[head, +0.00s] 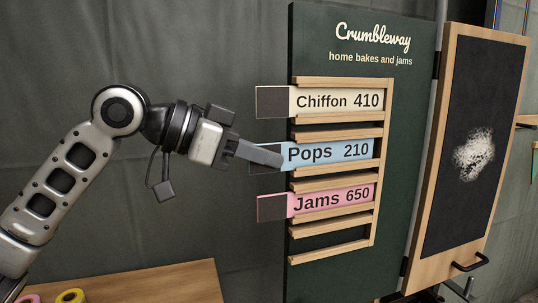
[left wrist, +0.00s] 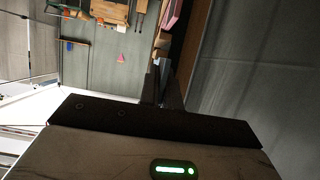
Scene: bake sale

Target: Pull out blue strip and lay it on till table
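My right gripper is not in view. The till table cannot be identified for sure.
The cream "Chiffon 410" strip (head: 338,101) is just above, and the pink "Jams 650" strip (head: 332,198) just below. A wood-framed blackboard (head: 474,130) stands at the right. A wooden tabletop (head: 160,283) with ring-shaped items shows at lower left. Space left of the board is open.

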